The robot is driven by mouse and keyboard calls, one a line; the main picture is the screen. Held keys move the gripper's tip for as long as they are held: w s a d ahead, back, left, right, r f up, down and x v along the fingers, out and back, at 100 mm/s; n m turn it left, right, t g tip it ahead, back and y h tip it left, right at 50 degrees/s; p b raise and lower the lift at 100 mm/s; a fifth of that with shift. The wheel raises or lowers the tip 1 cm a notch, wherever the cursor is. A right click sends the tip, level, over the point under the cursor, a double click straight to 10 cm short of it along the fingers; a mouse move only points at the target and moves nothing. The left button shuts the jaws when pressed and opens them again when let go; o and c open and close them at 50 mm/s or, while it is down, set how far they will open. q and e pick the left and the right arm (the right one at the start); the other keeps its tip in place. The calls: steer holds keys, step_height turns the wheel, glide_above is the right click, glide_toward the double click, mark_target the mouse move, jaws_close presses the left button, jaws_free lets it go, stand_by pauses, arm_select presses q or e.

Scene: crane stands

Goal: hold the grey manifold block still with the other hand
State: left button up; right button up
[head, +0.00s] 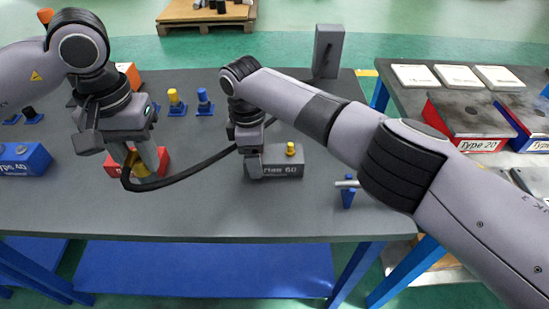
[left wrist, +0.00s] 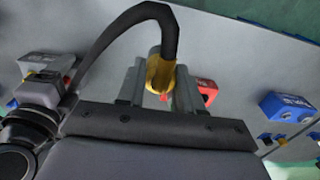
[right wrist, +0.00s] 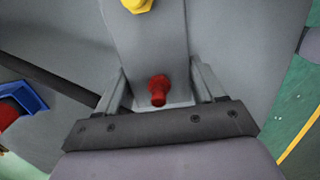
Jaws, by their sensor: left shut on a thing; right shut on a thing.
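The grey manifold block (head: 285,170) stands on the dark table, with a yellow fitting (head: 290,148) on top. My right gripper (head: 254,168) is shut on the block's left end. In the right wrist view its fingers (right wrist: 160,90) lie either side of the block (right wrist: 158,45), beside a red fitting (right wrist: 157,88). My left gripper (head: 142,168) is shut on the yellow end piece (head: 138,165) of a black hose. In the left wrist view the yellow piece (left wrist: 160,75) sits between the fingers, with a small red tip below.
A red block (head: 160,162) stands by the left gripper, a blue block (head: 25,160) at far left. Yellow (head: 175,102) and blue (head: 204,102) fittings stand behind. A grey upright box (head: 328,50) is at the back.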

arm_select(q)
steer(key=shift+r, duration=0.8)
steer(key=shift+r, duration=0.1)
steer(key=shift+r, duration=1.9)
steer(key=shift+r, duration=0.1)
steer(key=shift+r, duration=1.9)
steer(key=shift+r, duration=1.95)
